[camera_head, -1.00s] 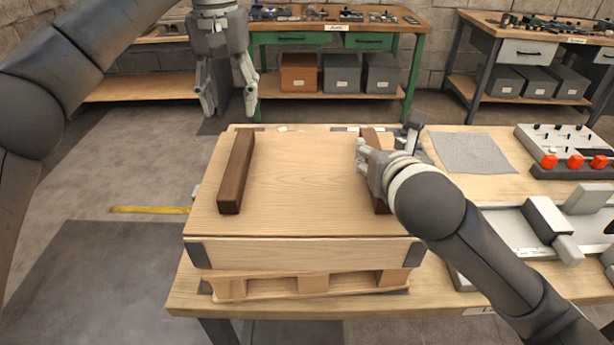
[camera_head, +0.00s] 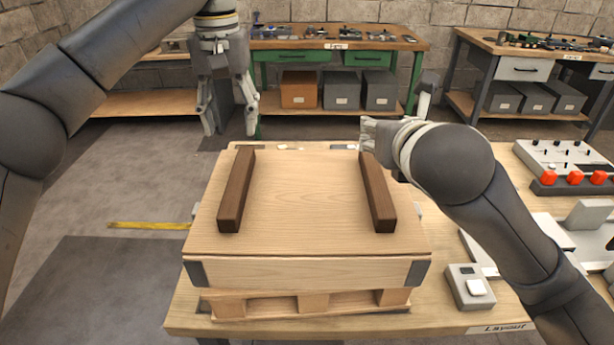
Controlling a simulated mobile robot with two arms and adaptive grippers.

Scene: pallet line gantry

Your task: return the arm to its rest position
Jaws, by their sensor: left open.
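My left gripper (camera_head: 229,118) hangs with its fingers apart and empty, above and behind the far left of the wooden crate lid (camera_head: 310,200). My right gripper (camera_head: 368,135) is near the far right of the lid, beyond the right dark wooden bar. It is seen from behind and largely hidden by its own wrist, so I cannot tell its jaw state. The left dark bar (camera_head: 237,190) and the right dark bar (camera_head: 378,195) lie on the lid. The right bar appears clear of the gripper. The crate stands on a small pallet (camera_head: 312,302).
The workbench (camera_head: 440,313) carries a small grey box (camera_head: 470,288) and a control panel with red buttons (camera_head: 570,165). A green-framed bench (camera_head: 415,75) and another bench (camera_head: 530,45) stand behind. A yellow strip (camera_head: 150,226) lies on the open floor at left.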

